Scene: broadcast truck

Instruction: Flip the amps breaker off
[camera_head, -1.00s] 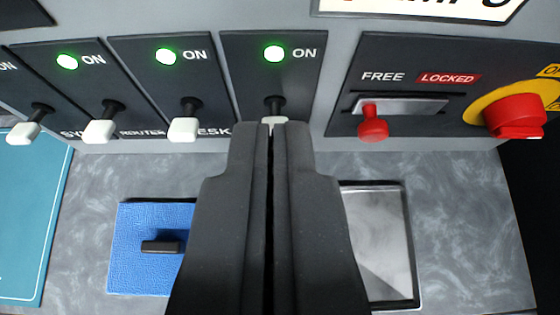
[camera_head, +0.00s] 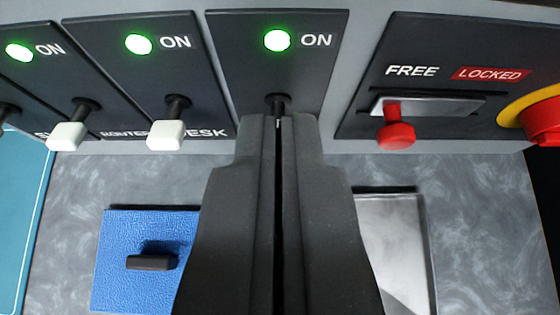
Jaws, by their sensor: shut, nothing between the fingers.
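The breaker straight ahead is a dark panel (camera_head: 255,75) with a lit green lamp (camera_head: 277,40) marked ON. Its lever (camera_head: 279,102) points down and out; only the dark stem shows, and the tip is hidden behind my fingers. Any name label under it is hidden too, so I cannot read whether it says amps. My gripper (camera_head: 278,120) is shut and empty, with its fingertips at the lever. I cannot tell whether they touch it.
Similar white-tipped levers (camera_head: 166,135) stand to the left, their visible lamps green. To the right are a red slider knob (camera_head: 396,136) at the FREE side and a red-and-yellow rotary switch (camera_head: 543,118). A blue pad (camera_head: 115,250) with a black handle lies on the counter.

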